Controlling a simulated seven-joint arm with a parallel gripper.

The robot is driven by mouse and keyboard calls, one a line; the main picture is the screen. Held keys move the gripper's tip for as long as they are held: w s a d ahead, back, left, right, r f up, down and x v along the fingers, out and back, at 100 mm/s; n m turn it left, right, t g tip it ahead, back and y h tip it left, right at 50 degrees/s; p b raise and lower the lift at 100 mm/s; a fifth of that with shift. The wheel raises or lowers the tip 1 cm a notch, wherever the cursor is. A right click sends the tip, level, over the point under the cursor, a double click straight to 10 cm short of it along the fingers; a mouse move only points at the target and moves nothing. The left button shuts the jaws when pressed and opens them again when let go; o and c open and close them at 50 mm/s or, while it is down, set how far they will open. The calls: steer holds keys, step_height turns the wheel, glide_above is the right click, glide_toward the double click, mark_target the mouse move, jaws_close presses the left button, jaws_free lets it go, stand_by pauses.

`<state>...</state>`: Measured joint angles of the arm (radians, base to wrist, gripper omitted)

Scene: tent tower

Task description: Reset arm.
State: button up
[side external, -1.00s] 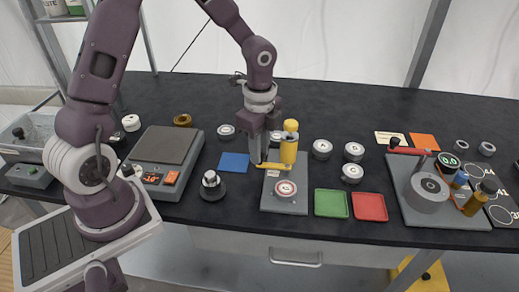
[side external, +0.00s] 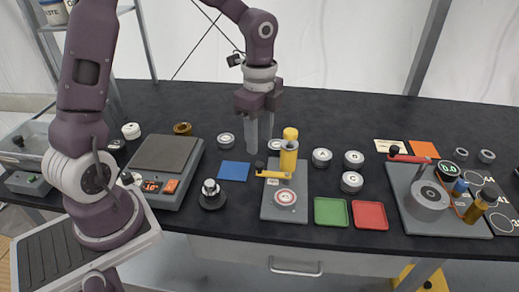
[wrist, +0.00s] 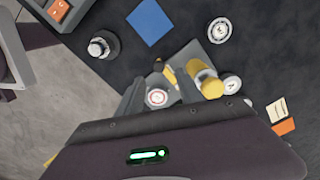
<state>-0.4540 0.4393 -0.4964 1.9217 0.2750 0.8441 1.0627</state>
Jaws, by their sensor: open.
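My gripper (side external: 259,136) is open and empty, pointing down above the black table (side external: 330,110). It hangs just behind and left of the yellow post device (side external: 289,155) on its grey plate (side external: 270,208).
A scale (side external: 165,165) and a blue square (side external: 234,171) stand left. Several lettered weights (side external: 352,181) lie right of the post. Green (side external: 331,211) and red trays (side external: 370,215) sit at the front. A device with a red lever (side external: 408,157) stands at right.

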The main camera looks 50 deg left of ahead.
steer(key=shift+r, duration=0.25)
steer(key=shift+r, duration=0.1)
steer(key=s+d+r+n+t, duration=0.1)
steer(key=s+r+n, duration=0.4)
steer(key=s, duration=0.5)
steer(key=s+d+r+n+t, duration=0.2)
steer(key=s+r+n+t, duration=0.2)
steer(key=s+n, duration=0.5)
step_height(320, 180, up, 3)
steer(key=shift+s+f+t, duration=0.2)
steer(key=shift+s+t, duration=0.1)
steer(key=shift+s, duration=0.05)
